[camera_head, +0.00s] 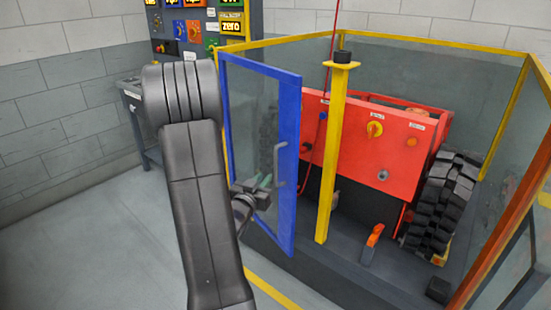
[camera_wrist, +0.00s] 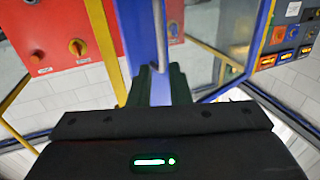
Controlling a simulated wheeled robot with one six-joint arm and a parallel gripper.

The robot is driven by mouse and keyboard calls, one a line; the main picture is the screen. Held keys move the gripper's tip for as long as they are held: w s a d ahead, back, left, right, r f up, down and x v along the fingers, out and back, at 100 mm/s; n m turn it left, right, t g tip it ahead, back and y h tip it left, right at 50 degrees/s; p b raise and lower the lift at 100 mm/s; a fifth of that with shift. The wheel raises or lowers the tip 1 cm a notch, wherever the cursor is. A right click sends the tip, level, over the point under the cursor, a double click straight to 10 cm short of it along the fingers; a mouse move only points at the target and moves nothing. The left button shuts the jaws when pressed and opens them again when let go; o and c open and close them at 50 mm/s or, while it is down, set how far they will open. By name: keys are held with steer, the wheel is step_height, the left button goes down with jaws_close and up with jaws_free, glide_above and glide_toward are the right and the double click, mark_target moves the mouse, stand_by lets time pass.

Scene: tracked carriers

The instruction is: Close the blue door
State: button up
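The blue door (camera_head: 287,165) is a glass panel in a blue frame, standing ajar at the left front of the yellow-framed enclosure. A grey bar handle (camera_head: 279,165) is on its right side. My gripper (camera_head: 265,182) is beside the handle, at about its lower end. In the wrist view, the dark green fingers of my gripper (camera_wrist: 160,85) are apart, with the blue frame of the door (camera_wrist: 158,92) and the handle (camera_wrist: 160,40) lined up between them. I cannot tell whether either finger touches the handle.
A yellow post (camera_head: 332,155) with a black cap stands right of the door. Inside the enclosure is a red machine (camera_head: 375,145) with a large black tyre (camera_head: 440,205). A panel of coloured switches (camera_head: 195,25) is at the back wall. The floor at left is clear.

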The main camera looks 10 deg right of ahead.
mark_target(275, 162)
steer(key=p+x, duration=0.1)
steer(key=x, duration=1.1)
jaws_close()
